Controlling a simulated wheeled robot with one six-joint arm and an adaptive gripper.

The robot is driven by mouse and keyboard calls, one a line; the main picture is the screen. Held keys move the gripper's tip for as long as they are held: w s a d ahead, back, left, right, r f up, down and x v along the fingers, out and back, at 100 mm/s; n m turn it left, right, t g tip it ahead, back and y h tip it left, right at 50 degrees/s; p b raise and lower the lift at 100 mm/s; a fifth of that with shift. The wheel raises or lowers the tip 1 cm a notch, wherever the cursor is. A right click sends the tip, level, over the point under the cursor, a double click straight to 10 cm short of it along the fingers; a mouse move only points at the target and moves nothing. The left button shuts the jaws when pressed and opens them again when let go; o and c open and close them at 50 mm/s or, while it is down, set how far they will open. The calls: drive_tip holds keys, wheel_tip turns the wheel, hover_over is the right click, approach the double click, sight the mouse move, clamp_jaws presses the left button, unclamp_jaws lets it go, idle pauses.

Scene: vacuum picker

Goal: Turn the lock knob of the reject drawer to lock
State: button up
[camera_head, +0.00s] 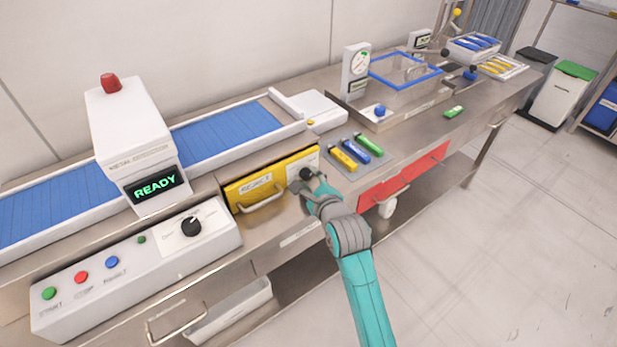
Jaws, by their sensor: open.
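The yellow reject drawer (238,194) is set in the bench front below the conveyor, with a metal handle (262,203). It looks shut. A white plate (297,163) adjoins its right end. A dark round shape, probably the lock knob (306,173), shows on this plate, partly behind my gripper. I cannot tell which way the knob points. My gripper (307,183) is open, at the front of the plate and close to the knob. Its fingers are small and dark here, and I cannot tell whether they touch the knob.
The control box (75,302) with coloured buttons and a black dial stands left. A mat with blue, yellow and green tubes (355,152) lies above and right of my gripper. The floor right of my arm is clear.

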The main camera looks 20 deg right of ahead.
drive_tip(key=shift+x, duration=1)
